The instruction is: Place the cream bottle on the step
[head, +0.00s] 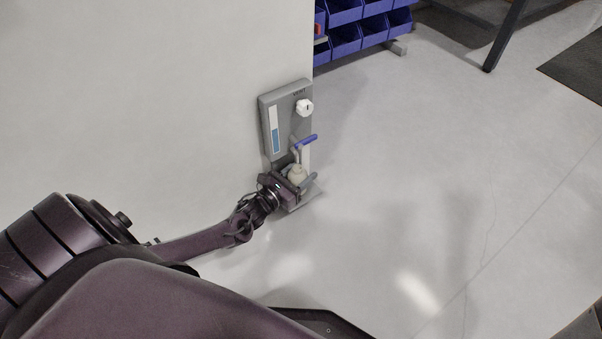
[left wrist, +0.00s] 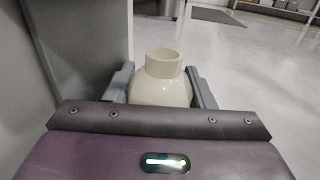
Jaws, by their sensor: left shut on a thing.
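The cream bottle (head: 297,173) is at the foot of the grey wall fixture in the head view. In the left wrist view the bottle (left wrist: 163,85) shows its round shoulder and open neck, and it looks upright. My left gripper (head: 298,180) is shut on it, with one finger on each side. A grey ledge, apparently the step (head: 312,194), juts out low on the fixture, partly hidden behind my gripper. The bottle's base is hidden, so I cannot tell whether it touches the step. My right gripper is not in view.
The grey fixture panel (head: 284,118) carries a white knob (head: 305,107), a blue-and-white gauge strip (head: 274,130) and a blue-handled lever (head: 304,140) just above the bottle. Blue bins (head: 346,38) stand behind the wall's edge. The floor to the right is open.

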